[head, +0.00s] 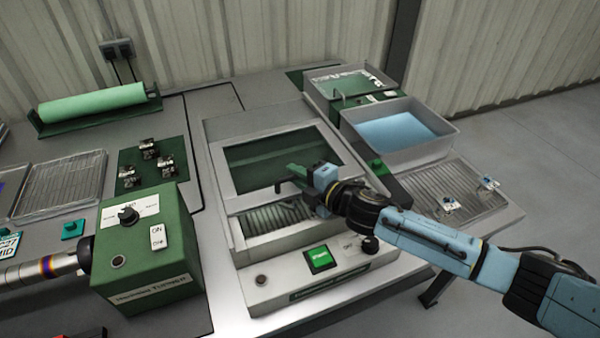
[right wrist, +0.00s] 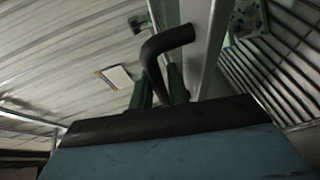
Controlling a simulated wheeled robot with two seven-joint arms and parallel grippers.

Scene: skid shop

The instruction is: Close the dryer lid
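The dryer (head: 260,292) stands in the middle of the bench in the head view. Its lid (head: 233,192), a grey frame with a dark window, is raised at the front, and the slatted inside (head: 270,218) shows below it. My right gripper (head: 290,180) is at the lid's front edge. In the right wrist view its two green fingers (right wrist: 161,88) stand on either side of the black bent lid handle (right wrist: 166,42), which fills the gap between them. The finger contact is partly hidden. My left gripper is in neither view.
A green control box (head: 150,255) stands close left of the dryer. A blue-filled tray (head: 400,135) and a wire rack (head: 455,195) are at the right. A green roll (head: 92,102) lies at the back left. Open floor shows at the right.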

